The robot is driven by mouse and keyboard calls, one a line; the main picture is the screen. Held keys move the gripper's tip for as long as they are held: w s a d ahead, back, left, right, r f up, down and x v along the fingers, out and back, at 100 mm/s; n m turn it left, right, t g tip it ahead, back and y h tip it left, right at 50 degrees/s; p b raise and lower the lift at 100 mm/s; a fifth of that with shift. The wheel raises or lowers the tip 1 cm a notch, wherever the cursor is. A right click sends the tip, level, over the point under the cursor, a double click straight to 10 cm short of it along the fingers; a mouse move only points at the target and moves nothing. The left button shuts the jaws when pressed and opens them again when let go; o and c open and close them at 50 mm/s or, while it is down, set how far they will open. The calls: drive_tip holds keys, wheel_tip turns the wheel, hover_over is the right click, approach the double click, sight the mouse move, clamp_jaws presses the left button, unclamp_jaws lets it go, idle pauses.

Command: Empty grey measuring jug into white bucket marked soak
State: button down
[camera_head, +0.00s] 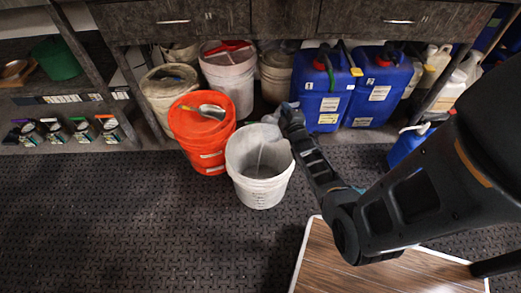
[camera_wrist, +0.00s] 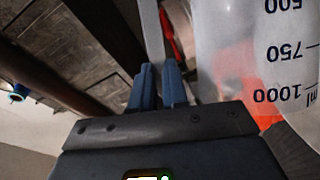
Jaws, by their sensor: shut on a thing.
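A white bucket (camera_head: 262,190) stands open on the dark mat, in the middle of the head view. Any mark on it is too small to read. My gripper (camera_head: 289,112) is above its back right rim. In the wrist view the fingers of my gripper (camera_wrist: 158,88) are shut on the pale handle strip of the measuring jug (camera_wrist: 240,50). The jug's wall is translucent, with black marks of 500, 750 and 1000 ml. In the head view only a small greyish part of the jug (camera_head: 270,117) shows over the bucket. A pale grey streak hangs inside the bucket; I cannot tell whether it is liquid.
More buckets and blue canisters (camera_head: 322,95) stand behind, under the counter. A brown board (camera_head: 345,270) lies front right. The mat at left is clear.

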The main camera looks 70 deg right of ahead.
drive_tip(key=shift+w+a+f+n+b, duration=0.2)
drive_tip(key=shift+w+a+n+b, duration=0.2)
drive_tip(key=shift+w+a+b, duration=0.45)
idle(0.6)
drive_tip(key=shift+a+r+b, duration=0.1)
drive_tip(key=shift+a+b, duration=0.15)
drive_tip(key=shift+b, duration=0.15)
